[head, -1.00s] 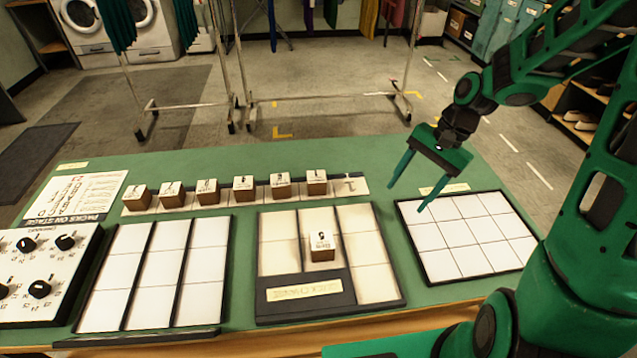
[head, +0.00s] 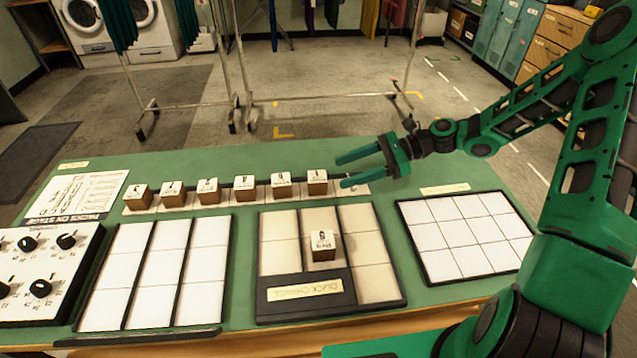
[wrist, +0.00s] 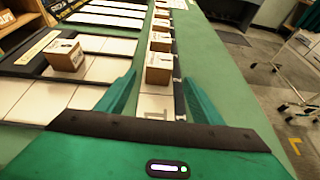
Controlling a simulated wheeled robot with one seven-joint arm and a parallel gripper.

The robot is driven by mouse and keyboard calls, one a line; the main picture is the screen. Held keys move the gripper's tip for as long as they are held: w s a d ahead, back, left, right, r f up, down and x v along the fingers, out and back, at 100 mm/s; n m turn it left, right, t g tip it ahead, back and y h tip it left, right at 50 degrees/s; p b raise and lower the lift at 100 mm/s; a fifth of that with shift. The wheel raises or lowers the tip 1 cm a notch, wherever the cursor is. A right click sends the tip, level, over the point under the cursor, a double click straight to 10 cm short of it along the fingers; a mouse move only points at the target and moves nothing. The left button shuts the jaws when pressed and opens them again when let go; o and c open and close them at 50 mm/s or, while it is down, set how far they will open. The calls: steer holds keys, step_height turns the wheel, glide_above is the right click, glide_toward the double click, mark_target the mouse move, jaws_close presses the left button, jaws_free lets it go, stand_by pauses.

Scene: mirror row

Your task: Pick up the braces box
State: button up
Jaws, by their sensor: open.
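Several small cardboard boxes with white labelled tops stand in a row; the print is too small to tell which is the braces box. The rightmost row box (head: 317,183) is nearest my gripper (head: 341,172), which is open and empty, its fingers pointing left at that end of the row. In the wrist view the nearest row box (wrist: 159,68) stands just ahead, between the lines of the two fingers and apart from them. One more box (head: 323,246) sits in the middle column of the quick change tray (head: 378,303); it also shows in the wrist view (wrist: 65,55).
The row stands on a strip of white cells (head: 350,186) on the green table (head: 420,165). An empty gridded tray (head: 468,238) is at the right, an empty three-column tray (head: 152,270) at the left. A knob panel (head: 40,275) is far left. Clothes rails (head: 320,97) stand behind the table.

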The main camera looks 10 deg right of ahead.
mark_target(317, 181)
steer(key=x, duration=0.9)
steer(key=shift+a+f, duration=0.15)
steer(key=c, duration=1.2)
